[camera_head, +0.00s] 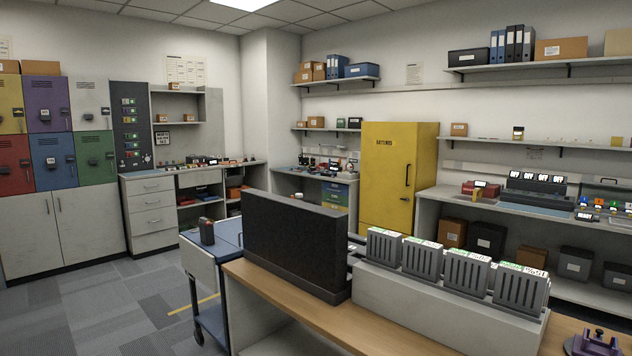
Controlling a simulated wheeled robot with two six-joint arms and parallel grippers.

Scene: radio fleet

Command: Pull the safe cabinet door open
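The yellow safe cabinet (385,150) stands against the back wall, right of the middle of the view. Dark lettering, which seems to read "BATTERIES", is near the top of its front. Its door looks shut and flush with the front. A dark vertical handle (407,175) sits near the door's right edge, with a small dark spot below it. The lower part of the cabinet is partly hidden behind the dark panel and the grey chargers in front. Neither of my grippers is in view.
A wooden bench (405,335) with a dark upright panel (293,240) and several grey chargers (420,259) stands between me and the cabinet. A blue cart (222,240) is left of it. Shelving (443,194) adjoins the cabinet's right side. Grey floor (110,310) is open at left.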

